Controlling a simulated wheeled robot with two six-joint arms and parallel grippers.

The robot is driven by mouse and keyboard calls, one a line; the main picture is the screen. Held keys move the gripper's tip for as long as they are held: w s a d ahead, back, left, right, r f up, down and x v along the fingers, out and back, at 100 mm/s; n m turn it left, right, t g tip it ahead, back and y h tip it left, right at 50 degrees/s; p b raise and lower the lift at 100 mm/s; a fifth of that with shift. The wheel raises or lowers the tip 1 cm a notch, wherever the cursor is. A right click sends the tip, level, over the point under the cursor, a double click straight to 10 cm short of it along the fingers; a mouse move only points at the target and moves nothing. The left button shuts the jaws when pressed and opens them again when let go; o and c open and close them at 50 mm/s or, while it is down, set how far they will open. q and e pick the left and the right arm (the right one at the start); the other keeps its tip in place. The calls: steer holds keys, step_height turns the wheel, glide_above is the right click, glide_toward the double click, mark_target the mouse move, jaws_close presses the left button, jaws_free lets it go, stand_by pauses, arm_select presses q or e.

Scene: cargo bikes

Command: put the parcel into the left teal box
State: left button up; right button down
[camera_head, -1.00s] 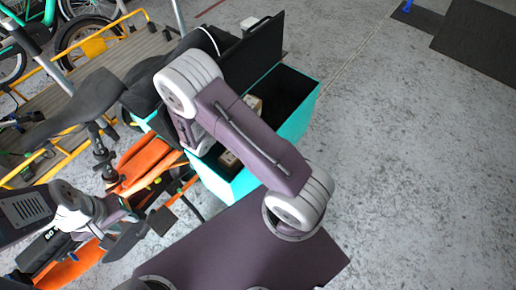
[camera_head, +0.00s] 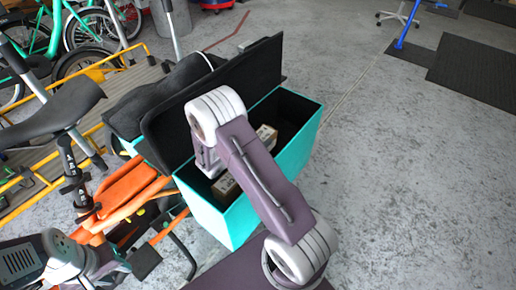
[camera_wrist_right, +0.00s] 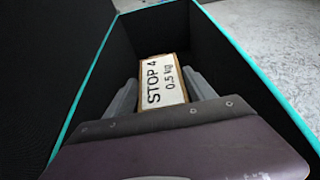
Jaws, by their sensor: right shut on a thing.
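A teal box (camera_head: 232,226) with a black inside stands open in the head view, its black lid (camera_head: 252,66) raised along the back. Tan cardboard (camera_head: 226,186) shows low inside it, and more tan cardboard (camera_head: 267,134) shows beyond my arm; I cannot tell if these are one parcel or two. In the right wrist view my right gripper (camera_wrist_right: 162,86) is inside the box, shut on the parcel (camera_wrist_right: 160,80), labelled "STOP 4 0.5 kg". The right fingers are hidden in the head view. My left gripper (camera_head: 112,262) is at lower left, its fingers unclear.
A black saddle (camera_head: 52,112), orange parts (camera_head: 125,195) and a yellow-railed wooden deck (camera_head: 110,92) of cargo bikes crowd the left. Green bikes (camera_head: 45,40) stand behind. The grey floor (camera_head: 420,190) to the right is clear, with dark mats (camera_head: 480,62) farther off.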

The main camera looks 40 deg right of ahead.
step_height(320, 180, down, 4)
steer(key=shift+r+b, duration=0.1)
steer(key=shift+b, duration=0.8)
steer(key=shift+r, duration=0.1)
steer(key=shift+f+b, duration=0.4)
steer(key=shift+f, duration=0.2)
steer(key=shift+c, duration=1.5)
jaws_free()
